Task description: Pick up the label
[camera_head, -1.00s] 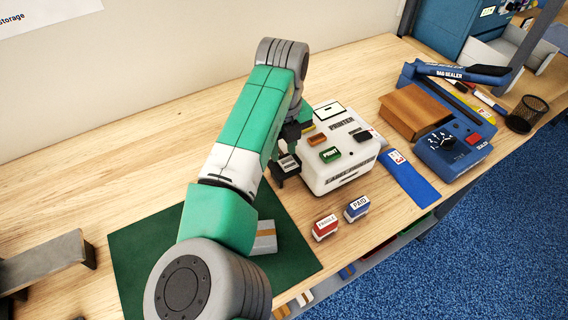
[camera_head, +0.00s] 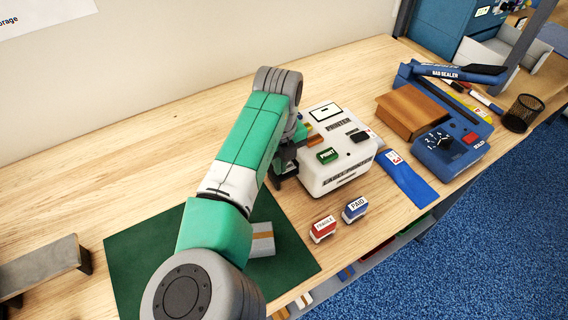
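The white label printer (camera_head: 318,181) stands on the bench right of my arm, with a green PRINT button (camera_head: 327,156) on top and a slot in its front. I cannot make out a loose label at the slot. A small white and red sticker (camera_head: 394,157) shows on a flat blue bag (camera_head: 415,186) right of the printer. My gripper (camera_head: 283,173) is low beside the printer's left side, pointing down. My arm hides much of it, and its finger gap and anything between the fingers cannot be made out.
A grey carton with an orange stripe (camera_head: 262,240) lies on the green mat (camera_head: 135,262). Red FRAGILE (camera_head: 323,229) and blue PAID (camera_head: 355,209) stamps stand before the printer. The blue bag sealer (camera_head: 450,150), brown box (camera_head: 410,112) and mesh cup (camera_head: 523,113) are right. Bench is clear behind my arm.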

